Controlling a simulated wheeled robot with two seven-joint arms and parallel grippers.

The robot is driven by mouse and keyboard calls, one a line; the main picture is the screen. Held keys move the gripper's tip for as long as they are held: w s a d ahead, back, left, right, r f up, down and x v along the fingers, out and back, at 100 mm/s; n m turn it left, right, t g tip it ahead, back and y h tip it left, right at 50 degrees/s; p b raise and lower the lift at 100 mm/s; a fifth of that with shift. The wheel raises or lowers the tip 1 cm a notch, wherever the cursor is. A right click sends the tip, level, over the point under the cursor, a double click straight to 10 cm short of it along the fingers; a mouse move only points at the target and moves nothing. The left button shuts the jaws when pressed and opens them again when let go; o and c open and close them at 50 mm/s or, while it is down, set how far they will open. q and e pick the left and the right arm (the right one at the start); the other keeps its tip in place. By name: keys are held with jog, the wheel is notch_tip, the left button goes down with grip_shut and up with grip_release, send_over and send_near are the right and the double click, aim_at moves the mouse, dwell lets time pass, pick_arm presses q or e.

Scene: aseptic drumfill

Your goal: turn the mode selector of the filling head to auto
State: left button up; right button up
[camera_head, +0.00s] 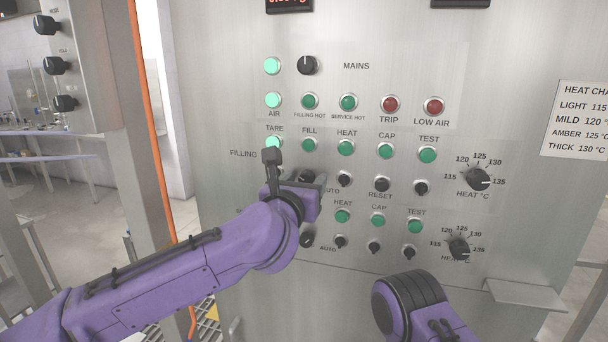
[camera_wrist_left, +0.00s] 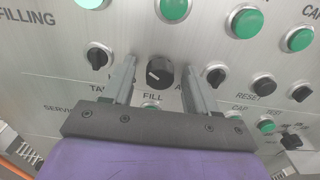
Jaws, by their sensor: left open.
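The mode selector of the filling head is a black round knob (camera_wrist_left: 160,73) in the left wrist view. A short white mark shows on its left part; an "A…" label, partly covered, is to its right. In the head view the knob (camera_head: 307,176) is in the filling row, partly hidden by my left gripper. My left gripper (camera_head: 309,184) is at the panel, open, with one finger on each side of the knob. The wrist view shows gaps between the fingers (camera_wrist_left: 160,83) and the knob. My right gripper is out of view; only part of that arm shows.
Small black switches (camera_wrist_left: 217,75) flank the selector closely. A heat dial (camera_head: 479,180) is to the right. A shelf (camera_head: 525,294) juts out at lower right.

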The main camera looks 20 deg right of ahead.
pick_arm(q)
jog(key=c, duration=1)
jog(key=shift+c, duration=0.2)
jog(key=shift+m, duration=0.3)
jog(key=m+p, duration=0.1)
jog(key=m, duration=0.8)
jog(key=shift+r, duration=0.15)
jog(key=m+p, duration=0.2)
jog(key=m, duration=0.3)
jog(key=shift+w+m+p, duration=0.1)
jog(key=shift+m+p, duration=0.5)
jog(key=shift+m, duration=2.1)
